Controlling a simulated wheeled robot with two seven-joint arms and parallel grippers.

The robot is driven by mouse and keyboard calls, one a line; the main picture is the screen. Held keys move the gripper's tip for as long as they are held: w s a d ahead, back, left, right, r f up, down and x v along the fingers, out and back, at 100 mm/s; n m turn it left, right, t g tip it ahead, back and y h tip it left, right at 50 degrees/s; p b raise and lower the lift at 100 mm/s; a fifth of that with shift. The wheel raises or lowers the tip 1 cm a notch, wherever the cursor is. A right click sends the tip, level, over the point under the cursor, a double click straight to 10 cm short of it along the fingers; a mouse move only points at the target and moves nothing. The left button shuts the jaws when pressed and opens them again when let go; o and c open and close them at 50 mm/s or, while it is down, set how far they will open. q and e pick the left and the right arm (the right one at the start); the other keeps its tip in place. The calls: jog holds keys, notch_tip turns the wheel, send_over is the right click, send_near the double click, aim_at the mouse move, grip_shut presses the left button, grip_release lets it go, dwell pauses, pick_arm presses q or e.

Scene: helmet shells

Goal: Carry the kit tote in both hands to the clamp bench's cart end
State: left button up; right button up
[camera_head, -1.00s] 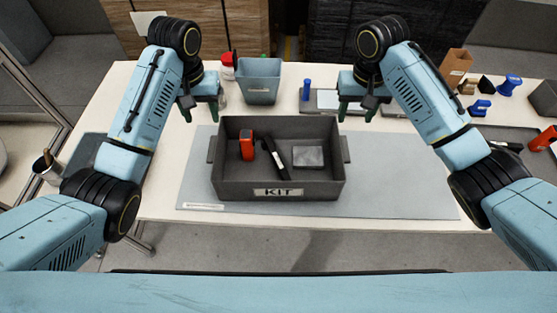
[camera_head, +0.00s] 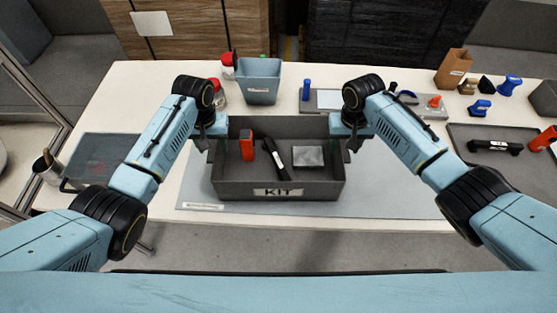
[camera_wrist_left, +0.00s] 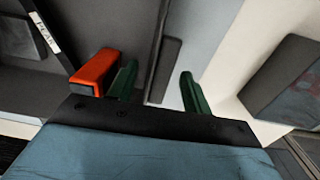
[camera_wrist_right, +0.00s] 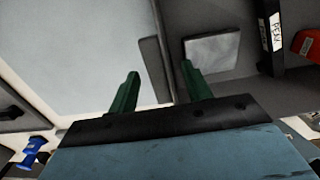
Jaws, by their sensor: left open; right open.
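The grey kit tote (camera_head: 315,190), labelled KIT, stands upright on a grey mat on the table. It holds a red-orange item (camera_head: 246,148), a black item (camera_head: 273,153) with a white label and a pale grey block (camera_head: 308,156). My left gripper (camera_head: 210,148) is open at the tote's left side; in the left wrist view its green fingers (camera_wrist_left: 155,88) sit either side of the tote's side handle (camera_wrist_left: 166,65). My right gripper (camera_head: 345,144) is open at the right side; in the right wrist view its fingers (camera_wrist_right: 160,88) straddle the other handle (camera_wrist_right: 155,68). Whether either touches the handle is unclear.
A blue-grey bin (camera_head: 260,82) and red-lidded jars (camera_head: 218,92) stand behind the tote. A dark tray (camera_head: 505,148) and blue tools (camera_head: 480,107) lie at the right. Another flat tray (camera_head: 100,155) is at the left. The mat's front strip (camera_head: 290,208) is clear.

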pick_arm(q)
jog(key=shift+f, duration=0.35)
pick_arm(e)
jog(key=shift+f, duration=0.35)
pick_arm(q)
jog(key=shift+c, duration=0.3)
pick_arm(e)
jog(key=shift+c, duration=0.3)
pick_arm(q)
grip_shut()
pick_arm(e)
grip_shut()
pick_arm(q)
jog(key=shift+r, duration=0.15)
pick_arm(e)
jog(key=shift+r, duration=0.1)
